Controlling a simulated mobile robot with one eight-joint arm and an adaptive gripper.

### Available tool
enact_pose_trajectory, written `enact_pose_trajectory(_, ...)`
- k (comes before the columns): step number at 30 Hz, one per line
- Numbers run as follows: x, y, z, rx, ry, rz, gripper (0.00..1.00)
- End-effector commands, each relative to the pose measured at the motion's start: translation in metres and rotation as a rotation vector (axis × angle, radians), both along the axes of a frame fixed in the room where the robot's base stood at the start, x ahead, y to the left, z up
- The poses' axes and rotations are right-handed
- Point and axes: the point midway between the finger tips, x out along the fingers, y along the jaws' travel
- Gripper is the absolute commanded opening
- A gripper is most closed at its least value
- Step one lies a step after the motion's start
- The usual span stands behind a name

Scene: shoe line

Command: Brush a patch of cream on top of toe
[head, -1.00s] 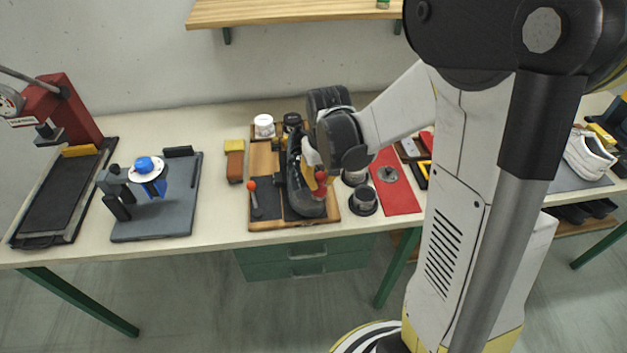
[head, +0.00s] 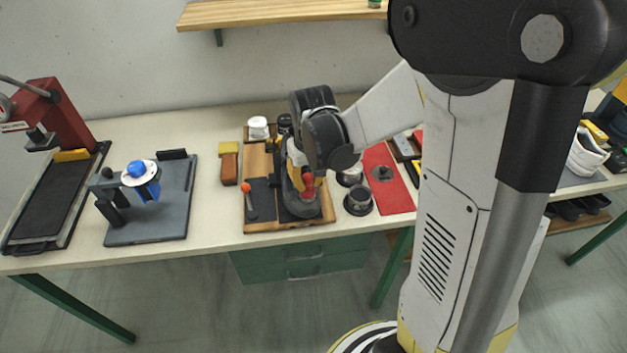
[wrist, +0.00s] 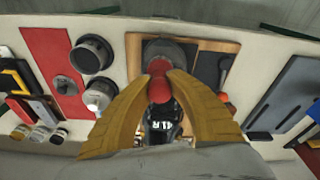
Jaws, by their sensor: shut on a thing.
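A dark shoe (head: 301,201) sits on a wooden board (head: 262,228) at the middle of the bench, its toe toward the front edge. In the wrist view the shoe's toe (wrist: 166,50) shows beyond the fingertips, looking greyish. My gripper (head: 307,180) is over the front of the shoe. In the wrist view my yellow fingers (wrist: 160,92) are shut on a red-handled tool (wrist: 159,80), held over the toe area. The tool's working end is hidden, so I cannot tell whether it touches the shoe.
An orange-tipped tool (head: 248,196) lies on the board's left part. Dark round tins (head: 358,200) and a red mat (head: 384,175) are to the right. A grey plate with a blue-topped fixture (head: 140,177) stands left. A yellow-topped brush (head: 228,163) lies between.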

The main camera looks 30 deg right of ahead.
Motion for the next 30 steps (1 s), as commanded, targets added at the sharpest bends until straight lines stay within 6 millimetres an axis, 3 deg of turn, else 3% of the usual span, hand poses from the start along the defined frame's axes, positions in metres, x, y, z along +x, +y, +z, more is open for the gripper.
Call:
enact_pose_trajectory(21,0.015,0.049,0.000,0.000,0.000,0.003,0.00)
enact_pose_trajectory(30,0.016,0.051,0.001,0.000,0.000,0.000,0.00)
